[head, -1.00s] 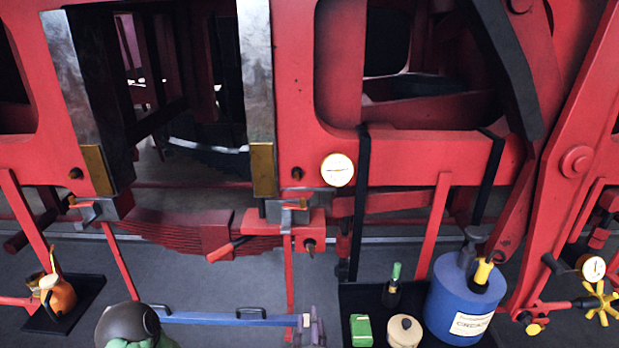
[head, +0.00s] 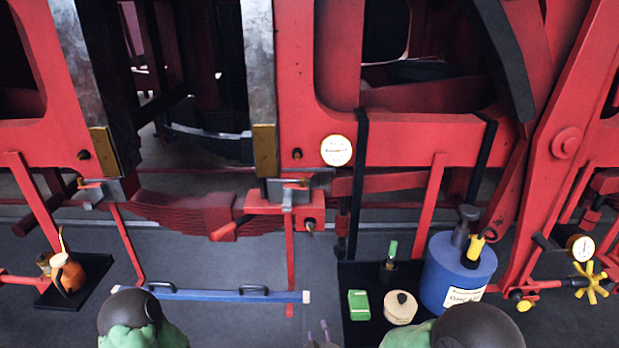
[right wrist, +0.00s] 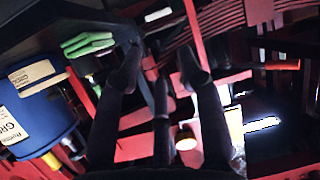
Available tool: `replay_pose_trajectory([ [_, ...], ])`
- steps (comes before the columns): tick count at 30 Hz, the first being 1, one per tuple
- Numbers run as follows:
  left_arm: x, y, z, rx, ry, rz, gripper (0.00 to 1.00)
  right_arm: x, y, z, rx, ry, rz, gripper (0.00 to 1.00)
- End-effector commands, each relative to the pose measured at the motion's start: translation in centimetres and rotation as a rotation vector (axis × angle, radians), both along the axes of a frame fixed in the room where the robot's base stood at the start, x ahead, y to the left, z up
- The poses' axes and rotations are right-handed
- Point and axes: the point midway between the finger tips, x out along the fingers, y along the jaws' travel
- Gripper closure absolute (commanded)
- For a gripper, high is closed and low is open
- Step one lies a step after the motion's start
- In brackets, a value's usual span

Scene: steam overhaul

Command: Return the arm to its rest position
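My right gripper (head: 318,335) shows only as two small greyish fingertips at the bottom edge of the head view, just below the right end of the blue bar. In the right wrist view, its dark fingers (right wrist: 160,75) are spread apart with nothing between them, so it is open and empty. My right arm's dark, rounded link with green shows at the bottom right of the head view. A similar link of my left arm shows at the bottom left; the left gripper is out of view.
An orange oil can (head: 70,275) stands on a dark mat. Red locomotive frame stands behind.

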Motion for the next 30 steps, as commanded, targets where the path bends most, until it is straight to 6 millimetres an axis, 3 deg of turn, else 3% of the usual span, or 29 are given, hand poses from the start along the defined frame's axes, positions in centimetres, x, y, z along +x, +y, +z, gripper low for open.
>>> replay_pose_trajectory([
  [5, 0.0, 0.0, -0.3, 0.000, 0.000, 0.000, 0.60, -2.3, -2.4, -8.4, 0.102, 0.283, -0.016, 0.61],
  [8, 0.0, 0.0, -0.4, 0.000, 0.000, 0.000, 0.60, -4.8, -3.6, -12.9, 0.172, 0.458, -0.038, 0.61],
  [15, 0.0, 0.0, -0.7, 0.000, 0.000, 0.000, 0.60, -13.3, -6.0, -21.5, 0.344, 0.875, -0.130, 0.61],
  [21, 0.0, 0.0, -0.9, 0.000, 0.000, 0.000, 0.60, -19.5, -6.7, -24.7, 0.444, 1.122, -0.200, 0.61],
  [25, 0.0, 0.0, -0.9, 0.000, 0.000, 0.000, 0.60, -21.4, -6.8, -25.3, 0.470, 1.192, -0.222, 0.61],
  [30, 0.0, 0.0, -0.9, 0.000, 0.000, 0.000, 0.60, -21.9, -6.8, -25.4, 0.477, 1.210, -0.225, 0.61],
])
